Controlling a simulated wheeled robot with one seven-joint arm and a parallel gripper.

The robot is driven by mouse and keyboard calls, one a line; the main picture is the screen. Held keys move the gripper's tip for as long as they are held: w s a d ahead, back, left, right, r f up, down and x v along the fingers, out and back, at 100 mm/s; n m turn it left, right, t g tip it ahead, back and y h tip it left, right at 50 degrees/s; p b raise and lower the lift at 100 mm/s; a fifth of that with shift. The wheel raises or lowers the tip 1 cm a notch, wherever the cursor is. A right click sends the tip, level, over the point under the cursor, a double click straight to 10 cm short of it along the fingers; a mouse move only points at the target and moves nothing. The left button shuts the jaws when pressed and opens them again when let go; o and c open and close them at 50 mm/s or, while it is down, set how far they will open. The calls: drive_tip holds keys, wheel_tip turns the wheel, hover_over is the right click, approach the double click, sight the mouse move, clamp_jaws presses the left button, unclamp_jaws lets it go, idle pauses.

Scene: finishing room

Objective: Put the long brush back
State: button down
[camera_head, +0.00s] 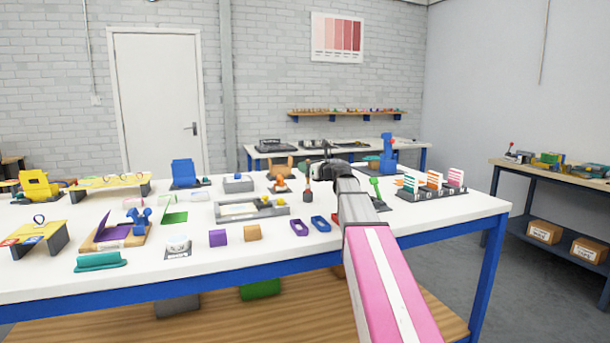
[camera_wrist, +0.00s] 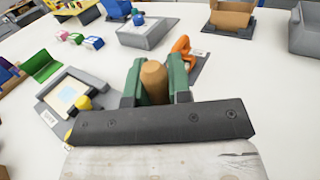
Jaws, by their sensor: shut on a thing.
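My gripper (camera_wrist: 160,84) is shut on a round-ended brown wooden handle, which I take to be the long brush (camera_wrist: 153,78). The handle stands between the green fingers in the wrist view; its lower part and its bristles are hidden there. In the camera_head view my gripper (camera_head: 316,174) is over the white table, right of the orange piece on its dark base (camera_head: 281,187). A slim brownish upright piece, likely the held brush (camera_head: 307,192), shows there just left of my arm. I cannot tell which holder belongs to the brush.
The white table (camera_head: 345,240) is crowded. A grey tray (camera_head: 283,210) lies left of my gripper, and blue and purple open pieces lie in front. A green upright piece (camera_head: 375,187) and a rack of coloured cards (camera_head: 432,192) stand to the right.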

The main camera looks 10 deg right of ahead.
drive_tip(key=shift+f, duration=1.3)
drive_tip(key=shift+f, duration=0.1)
drive_tip(key=c, duration=1.1)
unclamp_jaws()
drive_tip(key=shift+o, duration=0.2)
drive_tip(key=v, duration=1.2)
